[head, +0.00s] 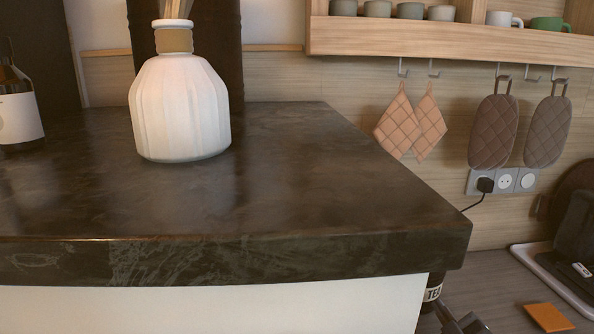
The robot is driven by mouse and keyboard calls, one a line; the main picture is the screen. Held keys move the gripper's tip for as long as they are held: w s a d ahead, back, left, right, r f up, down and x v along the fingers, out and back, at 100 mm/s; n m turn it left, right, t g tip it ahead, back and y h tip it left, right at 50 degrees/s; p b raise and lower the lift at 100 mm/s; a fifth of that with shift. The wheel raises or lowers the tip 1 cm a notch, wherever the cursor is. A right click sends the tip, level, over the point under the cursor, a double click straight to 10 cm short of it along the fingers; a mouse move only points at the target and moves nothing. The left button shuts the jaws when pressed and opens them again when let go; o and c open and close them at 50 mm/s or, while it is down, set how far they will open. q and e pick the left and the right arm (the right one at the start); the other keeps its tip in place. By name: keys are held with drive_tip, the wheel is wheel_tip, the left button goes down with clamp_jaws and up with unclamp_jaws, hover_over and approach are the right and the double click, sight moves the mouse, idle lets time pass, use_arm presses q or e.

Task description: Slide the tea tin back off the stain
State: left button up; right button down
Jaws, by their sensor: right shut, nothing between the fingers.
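The tea tin (432,293) is a dark container with a pale label reading "TEA". It shows only in part at the lower right, below the corner of the dark stone top, which hides the rest of it. My right gripper (464,322) is a dark shape at the bottom edge, just right of the tin. It is shut and holds nothing; whether it touches the tin I cannot tell. I see no stain; the surface around the tin's base is hidden or out of frame. My left gripper is not in view.
The dark stone top (300,190) fills the middle and bears a white ribbed vase (180,110) and a dark bottle (18,115). On the lower wooden counter (490,275) at right lie an orange flat piece (549,317) and a black appliance (577,240) on a white tray.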

sight(428, 293)
drive_tip(key=shift+w+a+r+b, duration=0.1)
drive_tip(key=shift+w+r+b, duration=0.15)
drive_tip(key=shift+w+b, duration=0.55)
drive_tip(key=shift+w+a, duration=0.1)
drive_tip(key=shift+w, duration=0.3)
drive_tip(key=shift+w+a+f, duration=0.1)
drive_tip(key=shift+w+f, duration=0.2)
drive_tip(key=shift+w, duration=0.35)
drive_tip(key=shift+w+a+b, duration=0.15)
drive_tip(key=shift+w+b, duration=1.35)
drive_tip(key=shift+w, duration=0.35)
drive_tip(key=shift+s+f+p, duration=0.2)
drive_tip(key=shift+s+p, duration=0.25)
drive_tip(key=shift+p, duration=0.3)
drive_tip(key=shift+s+p, duration=0.3)
drive_tip(key=shift+s, duration=0.1)
drive_tip(key=s+p, duration=0.2)
drive_tip(key=s, duration=0.3)
drive_tip(key=s+d+p, duration=0.1)
drive_tip(key=s, duration=0.5)
drive_tip(key=s+p, duration=0.2)
drive_tip(key=s, duration=0.3)
drive_tip(key=shift+s+d+r+p, duration=0.2)
drive_tip(key=shift+d+r+p, duration=0.1)
drive_tip(key=shift+d+p, duration=0.05)
drive_tip(key=shift+s, duration=0.7)
